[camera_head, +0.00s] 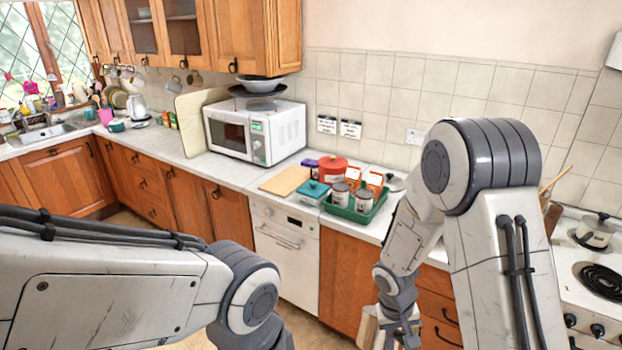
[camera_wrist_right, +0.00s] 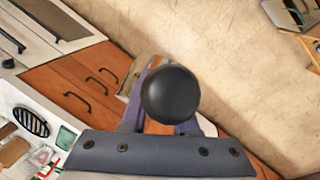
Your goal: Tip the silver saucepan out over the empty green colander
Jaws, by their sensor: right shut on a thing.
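My right gripper (camera_head: 396,338) is low in front of the wooden drawers, at the bottom of the head view. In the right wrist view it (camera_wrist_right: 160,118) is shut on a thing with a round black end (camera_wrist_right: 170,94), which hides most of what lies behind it. I cannot tell what this thing is. A silver pan with a black-knobbed lid (camera_head: 596,232) stands on the cooker at the far right. I cannot make out a green colander for certain. My left arm comes in from the left, and its gripper is out of view.
A green tray (camera_head: 384,208) with jars and boxes stands on the worktop, beside a teal box (camera_head: 312,190), a red pot (camera_head: 333,167) and a wooden board (camera_head: 284,180). A white microwave (camera_head: 285,130) stands behind. The cooker (camera_head: 575,275) is at right.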

